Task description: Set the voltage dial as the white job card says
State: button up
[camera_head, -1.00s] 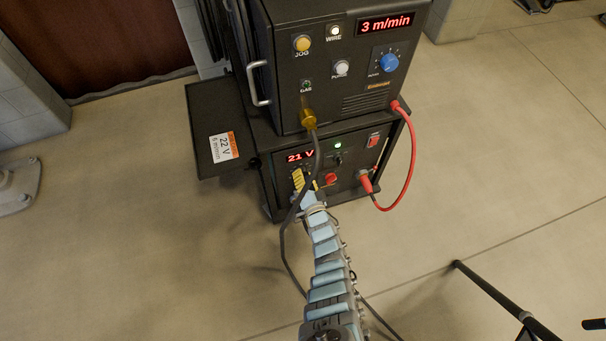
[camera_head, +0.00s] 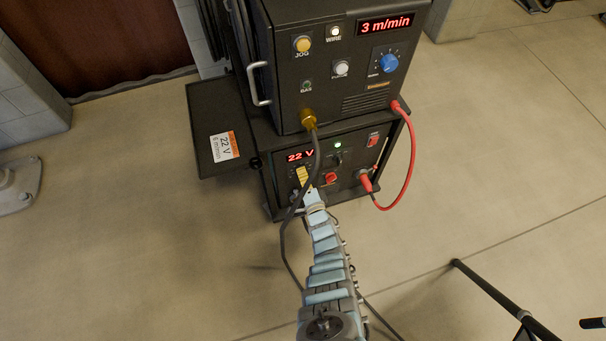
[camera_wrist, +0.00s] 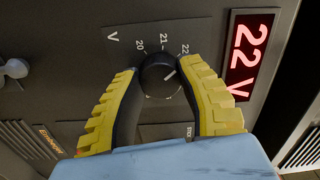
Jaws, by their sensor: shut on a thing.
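The black voltage dial (camera_wrist: 159,76) sits between the yellow fingers of my gripper (camera_wrist: 160,92) in the wrist view, and the fingers are shut on it. Its white pointer line aims up and right, toward the 22 mark. The red display (camera_wrist: 248,55) reads 22 V; it also shows in the head view (camera_head: 301,156). The white job card (camera_head: 224,147) with an orange band lies on the side shelf and reads 22 V, with a smaller line beneath. In the head view my gripper (camera_head: 302,176) is at the lower unit's front, and the dial is hidden there.
The upper unit (camera_head: 340,100) shows 3 m/min and has a blue knob (camera_head: 388,63) and several buttons. A dark cable hangs in front of the lower panel. A red cable (camera_head: 412,160) loops at the right. A red knob (camera_head: 331,178) is close right of my gripper.

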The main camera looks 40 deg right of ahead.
jog(key=shift+f, duration=0.15)
jog(key=o, duration=1.2)
jog(key=shift+o, duration=0.2)
jog(key=shift+a, duration=0.1)
jog(key=v, duration=1.2)
dwell(0.7)
